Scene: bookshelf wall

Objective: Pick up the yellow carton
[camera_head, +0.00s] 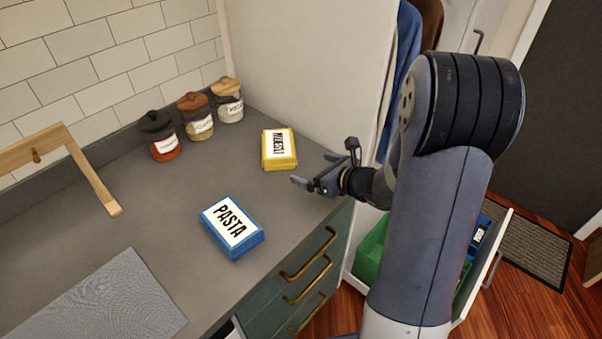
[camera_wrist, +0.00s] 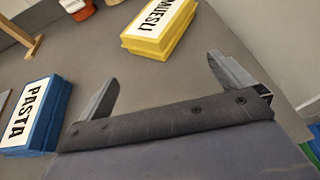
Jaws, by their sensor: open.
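The yellow carton (camera_head: 279,149) lies flat on the grey counter near the wall panel, with a white label reading MUESLI. In the wrist view the yellow carton (camera_wrist: 160,30) is beyond the fingertips, at the top centre. My gripper (camera_head: 312,170) is open and empty over the counter's right edge, to the right of the yellow carton and apart from it. Its two fingers also show in the wrist view (camera_wrist: 160,78), with bare counter between them.
A blue PASTA carton (camera_head: 232,226) lies nearer the counter's front edge. Several lidded jars (camera_head: 195,116) stand along the back. A wooden stand (camera_head: 90,175) and a grey mat (camera_head: 105,299) are at left. A cream panel (camera_head: 310,65) rises behind the counter. An open drawer with a green bin (camera_head: 371,253) is below right.

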